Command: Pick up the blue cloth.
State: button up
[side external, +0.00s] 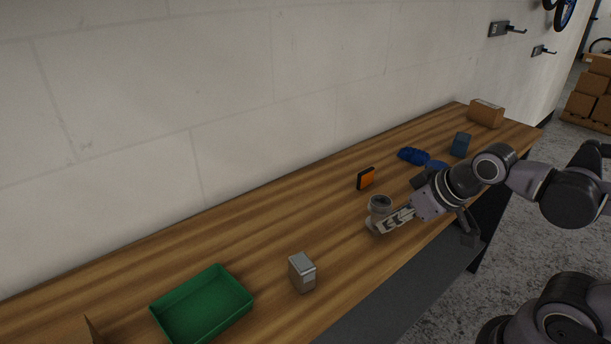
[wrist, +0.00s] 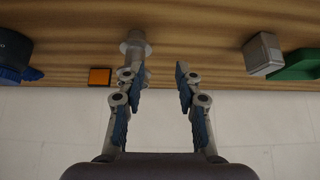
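The blue cloth (side external: 412,155) is most likely the crumpled bright blue item on the bench near the wall, right of centre in the side view. A bright blue patch (wrist: 33,74), perhaps the same cloth, shows at the left edge of the wrist view, partly cut off. My gripper (side external: 385,222) is low over the front part of the bench, to the left of and nearer the front edge than the cloth. In the wrist view my gripper (wrist: 160,82) is open, with nothing between its fingers.
A grey metal fitting (side external: 380,205) stands right beside my fingers. An orange-and-black block (side external: 366,178) lies between them and the wall. A silver box (side external: 302,272) and green tray (side external: 203,305) are left. A dark blue item (side external: 460,145) and cardboard box (side external: 486,113) are right.

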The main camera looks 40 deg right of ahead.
jog(key=o, duration=1.3)
jog(key=w+d+r+n, duration=0.1)
jog(key=w+d, duration=0.1)
jog(key=w+d+r+n+g+h, duration=0.1)
jog(key=w+d+r, duration=0.1)
jog(key=w+d+r+n, duration=0.2)
jog(key=shift+w+r+h, duration=0.15)
jog(key=shift+w+h, duration=0.15)
jog(key=w+d+r+n+g+h, duration=0.1)
jog(key=w+d+r+n+g, duration=0.15)
jog(key=w+d+n, duration=0.4)
jog(key=n+g+h, duration=0.2)
jog(key=n+g, duration=0.2)
jog(key=n, duration=0.3)
send_near(414, 150)
jog(key=shift+s+d+f+n, duration=0.2)
jog(key=shift+d+f+n, duration=0.05)
jog(key=shift+d+f, duration=0.8)
jog(key=shift+a+f+x, duration=0.1)
jog(key=shift+a+x, duration=0.05)
jog(key=shift+x, duration=0.95)
jog(key=shift+a+f+x, duration=0.1)
jog(key=shift+a+x, duration=0.1)
jog(key=shift+x, duration=0.85)
jog(key=shift+a+x, duration=0.15)
jog(key=shift+x, duration=0.95)
